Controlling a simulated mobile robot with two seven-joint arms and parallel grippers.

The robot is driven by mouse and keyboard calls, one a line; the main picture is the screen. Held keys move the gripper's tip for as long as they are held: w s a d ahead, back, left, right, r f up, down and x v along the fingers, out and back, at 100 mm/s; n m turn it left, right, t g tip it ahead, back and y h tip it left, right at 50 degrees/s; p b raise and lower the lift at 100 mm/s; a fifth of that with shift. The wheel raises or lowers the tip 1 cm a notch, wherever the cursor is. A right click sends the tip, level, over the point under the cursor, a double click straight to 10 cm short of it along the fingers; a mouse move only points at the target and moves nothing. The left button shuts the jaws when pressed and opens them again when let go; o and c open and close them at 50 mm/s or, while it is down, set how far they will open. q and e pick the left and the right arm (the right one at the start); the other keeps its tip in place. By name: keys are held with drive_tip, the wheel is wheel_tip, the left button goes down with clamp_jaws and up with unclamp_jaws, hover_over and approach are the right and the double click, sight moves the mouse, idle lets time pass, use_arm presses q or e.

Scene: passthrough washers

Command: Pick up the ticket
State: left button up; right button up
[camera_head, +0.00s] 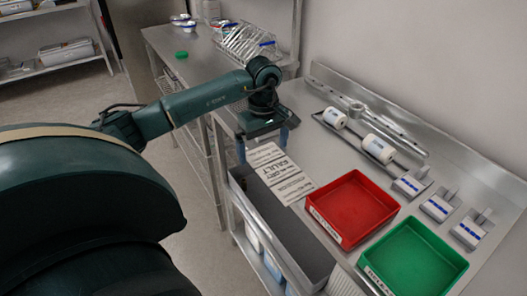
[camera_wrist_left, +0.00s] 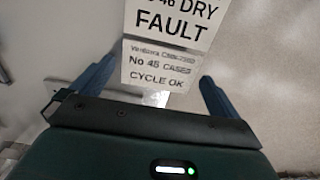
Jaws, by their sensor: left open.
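A white printed ticket strip (camera_head: 279,172) in several panels lies at the left edge of the steel counter, left of the red tray. In the left wrist view one panel reads "DRY FAULT" (camera_wrist_left: 178,20) and the panel below it reads "No 45" and "CYCLE OK" (camera_wrist_left: 160,66). My left gripper (camera_head: 264,143) is open at the far end of the strip, pointing down. In the left wrist view its two blue fingers stand on either side of the "CYCLE OK" panel, with nothing held. Whether the fingers touch the paper is unclear. My right gripper is not in view.
A red tray (camera_head: 352,207) and a green tray (camera_head: 415,258) stand right of the strip. A grey bin (camera_head: 285,236) hangs along the counter's edge. White rolls (camera_head: 378,149) sit on a rail behind. A wire rack (camera_head: 248,42) stands at the back.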

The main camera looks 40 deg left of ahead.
sight(263, 154)
use_arm(q)
drive_tip(key=shift+f, duration=0.1)
idle(0.3)
drive_tip(key=c, duration=0.8)
wheel_tip(263, 154, up, 10)
drive_tip(key=shift+r+b, duration=0.15)
drive_tip(key=shift+b, duration=0.15)
